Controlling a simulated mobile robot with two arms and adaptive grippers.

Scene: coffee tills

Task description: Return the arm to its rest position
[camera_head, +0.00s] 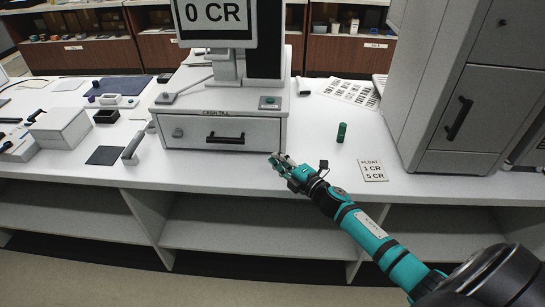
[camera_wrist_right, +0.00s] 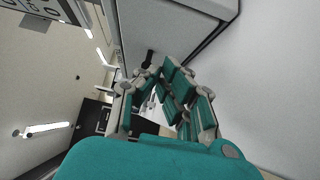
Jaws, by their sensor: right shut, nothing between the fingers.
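My right arm comes in from the lower right in the head view. Its teal and black gripper (camera_head: 280,162) is shut and empty, in front of the counter's edge and just below the right end of the cash till drawer (camera_head: 238,136). The drawer is closed, with a black handle. In the right wrist view the gripper's fingers (camera_wrist_right: 170,95) show close up with nothing held between them. My left gripper is not in view.
A dark green cylinder (camera_head: 341,132) stands on the counter, near a float card (camera_head: 373,170). A tall grey cabinet (camera_head: 470,110) stands at right. A white box (camera_head: 62,128) and small items lie at left. Open shelves (camera_head: 260,225) are below the counter.

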